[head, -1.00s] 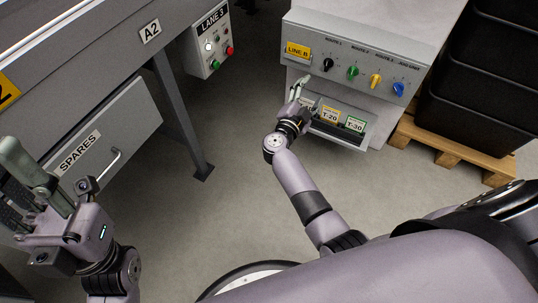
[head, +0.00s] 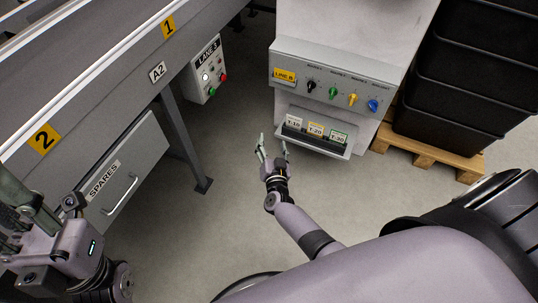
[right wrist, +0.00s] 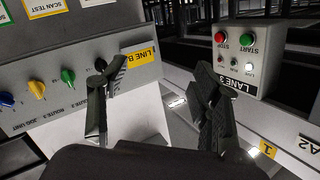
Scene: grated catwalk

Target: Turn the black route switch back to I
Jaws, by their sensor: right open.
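The black route switch (head: 311,86) is the leftmost of the row of knobs on the grey control panel (head: 290,53), beside the yellow LINE B label (head: 284,75). Its pointer is too small to read. My right gripper (head: 272,144) is open and empty, below and left of the switch and apart from it. In the right wrist view the black switch (right wrist: 100,64) is partly hidden behind one finger of the open gripper (right wrist: 158,75). My left gripper (head: 35,220) is at the left edge, partly cut off; its opening is unclear.
Green (head: 333,93), yellow (head: 352,100) and blue (head: 374,105) knobs sit right of the black one. A tag tray (head: 312,143) juts out below the panel. The LANE 3 button box (head: 208,75) is left. Black crates (head: 450,100) on a pallet (head: 430,155) stand right.

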